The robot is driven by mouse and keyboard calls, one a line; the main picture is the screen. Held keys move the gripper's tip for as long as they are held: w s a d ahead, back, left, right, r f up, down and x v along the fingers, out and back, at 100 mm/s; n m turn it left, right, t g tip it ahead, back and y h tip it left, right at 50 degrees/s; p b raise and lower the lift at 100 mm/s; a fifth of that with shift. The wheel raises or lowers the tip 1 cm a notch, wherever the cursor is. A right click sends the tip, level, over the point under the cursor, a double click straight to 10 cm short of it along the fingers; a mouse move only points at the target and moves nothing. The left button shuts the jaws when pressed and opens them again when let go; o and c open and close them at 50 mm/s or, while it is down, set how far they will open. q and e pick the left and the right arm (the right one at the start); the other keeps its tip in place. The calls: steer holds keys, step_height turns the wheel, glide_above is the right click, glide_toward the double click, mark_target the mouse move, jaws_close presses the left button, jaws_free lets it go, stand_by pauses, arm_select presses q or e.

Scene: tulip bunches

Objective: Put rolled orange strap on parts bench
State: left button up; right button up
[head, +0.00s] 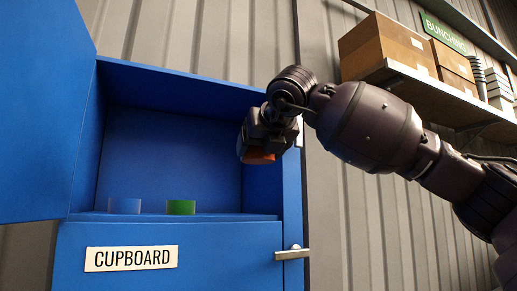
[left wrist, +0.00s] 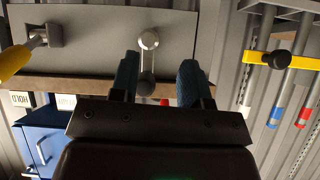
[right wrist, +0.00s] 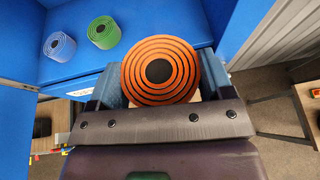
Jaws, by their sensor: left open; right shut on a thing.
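The rolled orange strap (right wrist: 160,70) fills the space between the fingers of my right gripper (right wrist: 155,90) in the right wrist view, showing dark spiral rings and a dark centre. In the head view an orange bit of the strap (head: 258,156) shows under my right gripper (head: 265,145), in front of the open blue cupboard (head: 180,80). My left gripper (left wrist: 160,85) is open in the left wrist view, with nothing between its fingers, facing a grey panel with a round metal knob. I cannot make out the parts bench for sure in any view.
A blue roll (head: 125,206) and a green roll (head: 181,207) stand on the cupboard shelf. The cupboard door (head: 40,100) hangs open at the left. A high shelf (head: 430,90) at the right bears cardboard boxes (head: 390,45).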

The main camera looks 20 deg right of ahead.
steer(key=s, duration=0.8)
steer(key=shift+s+d, duration=0.2)
steer(key=shift+s, duration=0.15)
steer(key=s, duration=0.9)
steer(key=shift+d+p, duration=0.15)
steer(key=shift+p, duration=0.3)
